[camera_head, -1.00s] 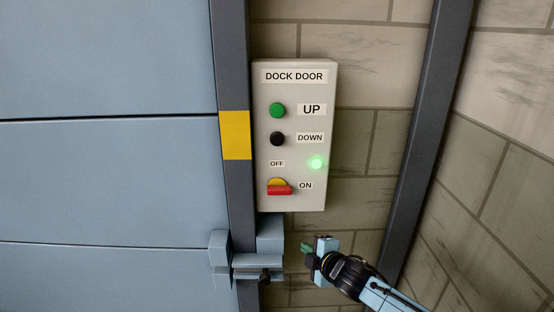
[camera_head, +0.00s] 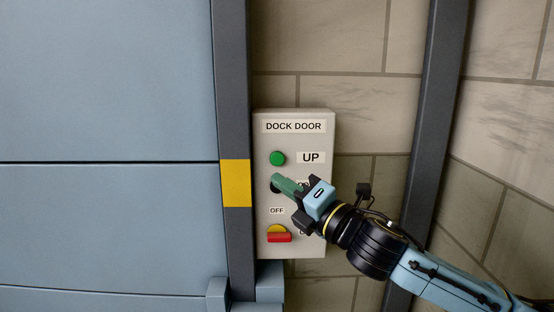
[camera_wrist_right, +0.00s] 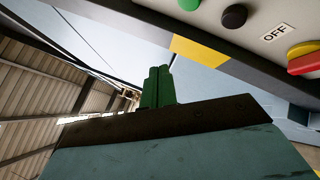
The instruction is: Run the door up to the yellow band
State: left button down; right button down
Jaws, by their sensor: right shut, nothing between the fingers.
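The light blue dock door (camera_head: 105,90) fills the left of the head view; its lower edge is out of view. The yellow band (camera_head: 236,183) is on the dark post beside it. The DOCK DOOR box (camera_head: 293,117) carries a green UP button (camera_head: 277,158), a black DOWN button (camera_head: 275,189) and a red-and-yellow switch (camera_head: 279,235). My right gripper (camera_head: 278,181) is shut and empty, its green fingertips in front of the DOWN button and partly covering it; contact cannot be told. The wrist view shows the fingers (camera_wrist_right: 158,75) and the black button (camera_wrist_right: 235,16) apart. My left gripper is not in view.
A second dark post (camera_head: 432,130) stands right of the box, before a block wall (camera_head: 340,85). Light blue brackets (camera_head: 268,283) sit below the box. My right forearm and hand hide the lamp and part of the labels.

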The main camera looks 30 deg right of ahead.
aim_at(277, 159)
jog(key=shift+s+a+r, duration=0.1)
jog(key=shift+r, duration=0.15)
jog(key=w+d+p, duration=0.1)
jog(key=w+d, duration=0.3)
jog(key=w, duration=0.3)
jog(key=shift+w+d, duration=0.3)
dwell(0.6)
jog(key=shift+w+d, duration=0.1)
dwell(1.5)
jog(key=shift+w+d+p, duration=0.15)
jog(key=shift+w+p, duration=0.1)
jog(key=shift+p, duration=0.1)
